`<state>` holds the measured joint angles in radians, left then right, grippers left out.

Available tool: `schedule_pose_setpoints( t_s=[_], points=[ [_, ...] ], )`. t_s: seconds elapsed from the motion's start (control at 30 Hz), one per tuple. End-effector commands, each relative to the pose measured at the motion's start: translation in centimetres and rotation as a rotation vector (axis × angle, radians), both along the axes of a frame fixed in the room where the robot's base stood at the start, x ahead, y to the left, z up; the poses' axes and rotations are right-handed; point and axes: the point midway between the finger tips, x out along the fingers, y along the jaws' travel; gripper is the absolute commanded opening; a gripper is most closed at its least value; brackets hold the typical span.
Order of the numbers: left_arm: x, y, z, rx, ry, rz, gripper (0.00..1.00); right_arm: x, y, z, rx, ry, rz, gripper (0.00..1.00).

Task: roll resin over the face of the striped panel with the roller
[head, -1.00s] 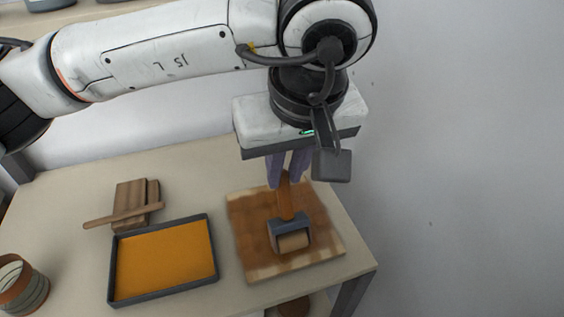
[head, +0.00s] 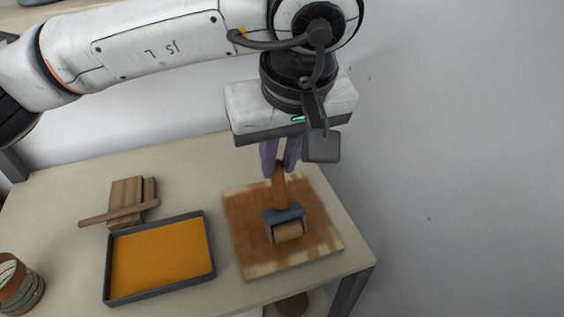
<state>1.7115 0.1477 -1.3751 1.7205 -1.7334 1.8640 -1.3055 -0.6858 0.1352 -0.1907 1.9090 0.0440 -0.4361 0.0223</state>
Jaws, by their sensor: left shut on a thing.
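My left gripper (head: 281,166) is shut on the orange-brown handle of the roller (head: 285,224). The roller has a grey frame and a pale tan cylinder, and it is over the middle of the striped panel, seemingly on its face. The striped panel (head: 255,268) lies flat on the table, with a brown, wet-looking middle and paler striped edges. Part of the panel is hidden behind the roller and gripper. A dark grey tray (head: 108,274) of orange resin (head: 160,257) lies left of the panel. My right gripper is not in view.
The beige table (head: 75,260) ends at a corner just right of the panel. A wooden block with a flat stick (head: 120,212) lies behind the tray. A striped round container (head: 20,285) stands at the left front. A pale wall rises at the right.

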Motion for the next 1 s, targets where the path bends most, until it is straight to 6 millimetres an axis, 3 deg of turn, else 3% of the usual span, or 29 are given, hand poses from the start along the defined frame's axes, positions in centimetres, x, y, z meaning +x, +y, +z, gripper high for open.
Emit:
schedule_pose_setpoints(
  t_s=[1.0],
  points=[
    [5.2,1.7,0.1,0.001,0.002,0.003,0.00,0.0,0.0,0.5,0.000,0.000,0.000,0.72]
  ],
)
